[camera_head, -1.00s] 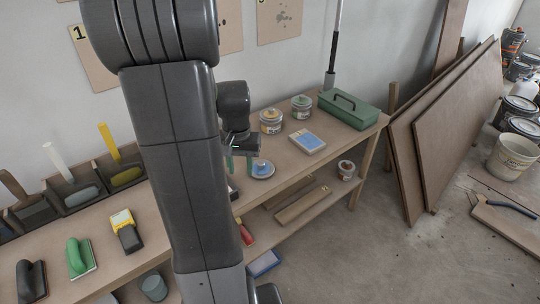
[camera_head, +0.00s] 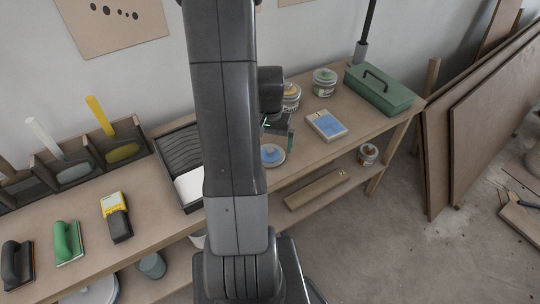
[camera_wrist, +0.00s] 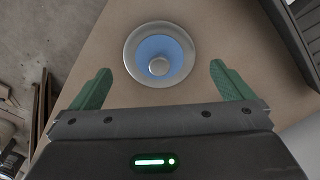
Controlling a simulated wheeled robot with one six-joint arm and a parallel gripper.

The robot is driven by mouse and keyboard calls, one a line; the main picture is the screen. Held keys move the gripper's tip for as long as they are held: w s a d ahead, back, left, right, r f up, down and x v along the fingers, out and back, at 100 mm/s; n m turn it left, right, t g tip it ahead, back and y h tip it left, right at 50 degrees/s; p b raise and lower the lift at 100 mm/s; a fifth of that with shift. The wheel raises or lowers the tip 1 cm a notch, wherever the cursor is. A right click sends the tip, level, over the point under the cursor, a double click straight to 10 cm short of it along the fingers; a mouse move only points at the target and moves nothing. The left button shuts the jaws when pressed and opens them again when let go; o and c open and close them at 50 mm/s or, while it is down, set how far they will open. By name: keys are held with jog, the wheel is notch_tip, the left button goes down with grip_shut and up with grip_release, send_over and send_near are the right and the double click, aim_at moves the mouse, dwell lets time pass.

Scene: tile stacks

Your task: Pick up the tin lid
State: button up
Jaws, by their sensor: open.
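The tin lid (camera_wrist: 136,48) is a round grey metal disc with a blue inner ring and a small knob at its centre. It lies flat on the wooden bench. In the wrist view it sits between and just beyond the green fingertips of my gripper (camera_wrist: 161,82), which is open and empty. In the head view the lid (camera_head: 272,156) is partly hidden by my arm, and my gripper (camera_head: 279,138) is close above it.
A blue-and-white box (camera_head: 326,125), tins (camera_head: 324,82) and a green toolbox (camera_head: 380,90) stand further right on the bench. A black tray (camera_head: 180,160) lies left of my arm. Bare bench surrounds the lid.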

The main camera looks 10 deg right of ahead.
aim_at(270, 149)
jog(key=shift+w+d+f, duration=0.1)
jog(key=shift+f, duration=1.8)
jog(key=c, duration=0.8)
jog(key=shift+r, duration=0.1)
